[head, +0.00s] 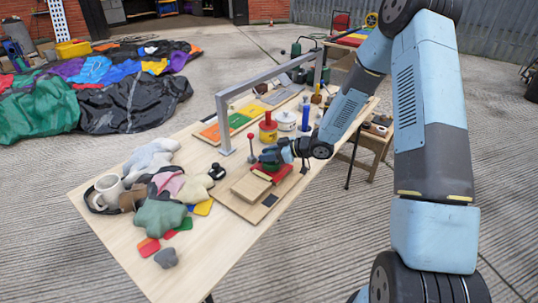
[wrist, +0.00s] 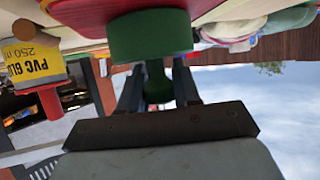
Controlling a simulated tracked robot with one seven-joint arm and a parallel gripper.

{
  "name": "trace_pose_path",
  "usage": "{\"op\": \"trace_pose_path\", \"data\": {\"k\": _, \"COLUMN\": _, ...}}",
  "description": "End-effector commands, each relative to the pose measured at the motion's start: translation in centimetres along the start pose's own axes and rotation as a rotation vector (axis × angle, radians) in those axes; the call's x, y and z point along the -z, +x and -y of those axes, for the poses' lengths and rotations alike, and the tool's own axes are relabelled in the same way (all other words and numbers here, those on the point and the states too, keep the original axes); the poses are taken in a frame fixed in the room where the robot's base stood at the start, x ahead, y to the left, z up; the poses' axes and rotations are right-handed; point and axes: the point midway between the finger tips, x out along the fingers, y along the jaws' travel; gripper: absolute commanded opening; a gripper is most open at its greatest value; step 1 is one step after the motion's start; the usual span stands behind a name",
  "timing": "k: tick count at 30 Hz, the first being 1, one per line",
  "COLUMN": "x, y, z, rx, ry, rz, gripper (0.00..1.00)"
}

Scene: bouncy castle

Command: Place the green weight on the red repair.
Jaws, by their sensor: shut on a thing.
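The green weight (wrist: 150,38) is a thick round disc with a narrower green grip. My gripper (wrist: 158,84) is shut on that grip, with dark fingers on both sides. In the head view my gripper (head: 275,155) and the green weight (head: 267,158) are over the right part of the table. The red repair (head: 279,173) lies on a wooden board just below the weight, and the arm and weight partly cover it. In the wrist view, a strip of red (wrist: 150,9) shows right against the disc's flat side. I cannot tell for sure whether they touch.
A red and yellow glue tin (head: 268,130), a white tin (head: 287,121) and a red-topped stick (head: 251,147) stand close behind. A grey metal frame (head: 260,83) spans the table.

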Motion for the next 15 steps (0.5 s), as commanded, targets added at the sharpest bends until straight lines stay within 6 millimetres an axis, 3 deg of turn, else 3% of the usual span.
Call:
{"op": "trace_pose_path", "data": {"k": 8, "x": -0.09, "y": 0.1, "z": 0.0, "rx": 0.001, "ry": -0.001, "rz": -0.002, "gripper": 0.0}}
{"op": "trace_pose_path", "data": {"k": 9, "x": -0.14, "y": 0.08, "z": 0.02, "rx": 0.001, "ry": 0.0, "rz": 0.0, "gripper": 0.36}}
{"op": "trace_pose_path", "data": {"k": 15, "x": -0.13, "y": 0.08, "z": 0.02, "rx": 0.001, "ry": 0.0, "rz": 0.0, "gripper": 0.55}}
